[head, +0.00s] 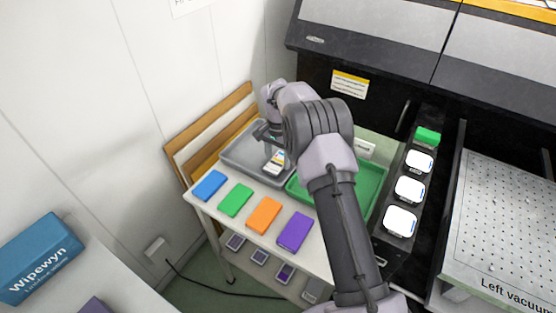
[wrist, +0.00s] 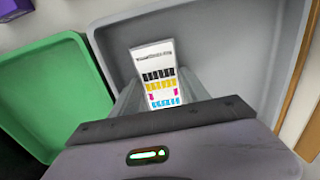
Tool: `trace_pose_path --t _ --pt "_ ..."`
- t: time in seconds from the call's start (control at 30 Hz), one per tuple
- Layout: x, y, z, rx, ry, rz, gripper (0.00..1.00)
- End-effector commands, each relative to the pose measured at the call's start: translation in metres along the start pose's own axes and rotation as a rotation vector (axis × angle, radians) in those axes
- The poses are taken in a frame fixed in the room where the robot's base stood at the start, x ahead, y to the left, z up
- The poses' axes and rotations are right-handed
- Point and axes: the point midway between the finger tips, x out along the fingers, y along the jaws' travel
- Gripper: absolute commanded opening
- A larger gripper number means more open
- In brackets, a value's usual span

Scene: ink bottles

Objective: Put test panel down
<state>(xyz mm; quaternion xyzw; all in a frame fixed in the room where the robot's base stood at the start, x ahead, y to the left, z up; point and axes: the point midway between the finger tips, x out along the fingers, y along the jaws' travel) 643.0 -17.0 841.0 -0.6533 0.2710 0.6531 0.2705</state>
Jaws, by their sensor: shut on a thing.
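The test panel (wrist: 158,78) is a small white card with rows of black, yellow, magenta and cyan blocks. My gripper (head: 270,143) is shut on it, and the panel (head: 275,161) shows below the jaws in the head view. The panel is over the grey tray (head: 238,156); in the wrist view the grey tray (wrist: 225,50) lies behind it. I cannot tell whether the panel touches the tray floor. The green tray (head: 304,188) is beside the grey one, partly hidden by my arm; it also shows at left in the wrist view (wrist: 40,85).
Blue (head: 209,185), green (head: 235,200), orange (head: 264,215) and purple (head: 295,232) blocks line the table's front edge. White-topped bottles (head: 410,190) stand in a dark rack at right. Wooden frames (head: 190,150) lean behind the grey tray. A Wipewyn box (head: 40,258) is at lower left.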

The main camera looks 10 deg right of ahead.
Motion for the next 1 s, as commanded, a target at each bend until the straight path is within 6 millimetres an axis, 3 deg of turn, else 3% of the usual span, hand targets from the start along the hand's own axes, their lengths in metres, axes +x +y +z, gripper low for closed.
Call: trace_pose_path --t 0.1,0.13,0.23,0.57,1.0 --pt "0.003 0.0 0.0 0.0 0.0 0.0 0.08" --pt "0.004 0.0 0.0 0.0 0.0 0.0 0.56" --pt "0.003 0.0 0.0 0.0 0.0 0.0 0.75" --pt "-0.001 0.0 0.0 0.0 0.0 0.0 0.75" --pt "-0.109 0.0 0.0 -0.001 0.001 -0.002 0.75"
